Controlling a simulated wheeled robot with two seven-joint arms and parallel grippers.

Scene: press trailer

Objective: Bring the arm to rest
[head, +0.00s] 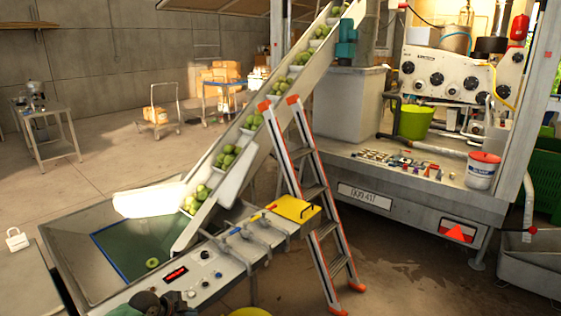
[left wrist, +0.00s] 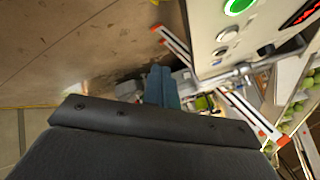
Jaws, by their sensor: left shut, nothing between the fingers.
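My left gripper (left wrist: 160,72) shows in the left wrist view as blue-grey fingers beyond a dark wrist body. The fingers are together and hold nothing. They point toward the floor and ladder, apart from the control panel (left wrist: 222,40), which has a lit green button (left wrist: 238,5). In the head view the control panel (head: 200,274) with its red display (head: 176,274) is at the bottom, beside a hopper. A dark shape at the bottom edge there may be part of my left arm; its details are unclear. My right gripper is in neither view.
A conveyor (head: 248,150) carries green fruit up from the hopper (head: 62,234). An orange and white ladder (head: 318,205) stands right of the panel. The trailer (head: 420,205) is at the right, with a green bucket (head: 414,122).

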